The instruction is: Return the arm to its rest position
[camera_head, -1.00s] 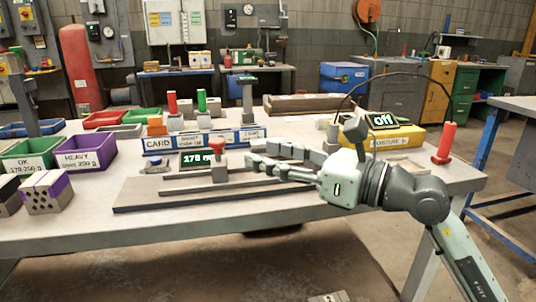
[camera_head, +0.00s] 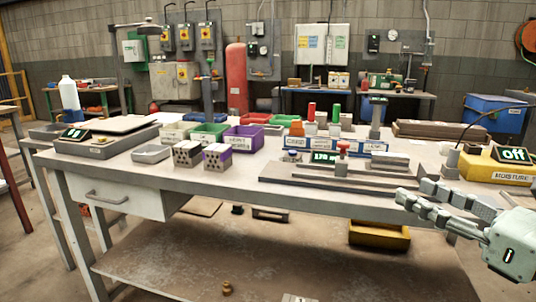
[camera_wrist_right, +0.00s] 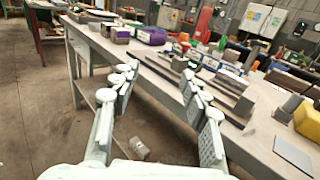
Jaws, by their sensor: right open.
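My right gripper (camera_head: 414,192) is at the right of the head view, near the front edge of the workbench (camera_head: 240,182). Its jointed fingers point left and are spread apart with nothing between them. In the right wrist view the same gripper (camera_wrist_right: 158,74) shows its two fingers wide apart, with floor and the bench front seen between them. Most of the right arm is outside the head view. My left gripper and arm are not in view.
A dark stepped fixture (camera_head: 325,180) with a red-knobbed part lies close to the gripper. A yellow moisture meter (camera_head: 490,168) stands behind it. Two hollow bricks (camera_head: 217,157) and a purple bin (camera_head: 244,138) stand mid-bench. A yellow tray (camera_head: 380,236) is below.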

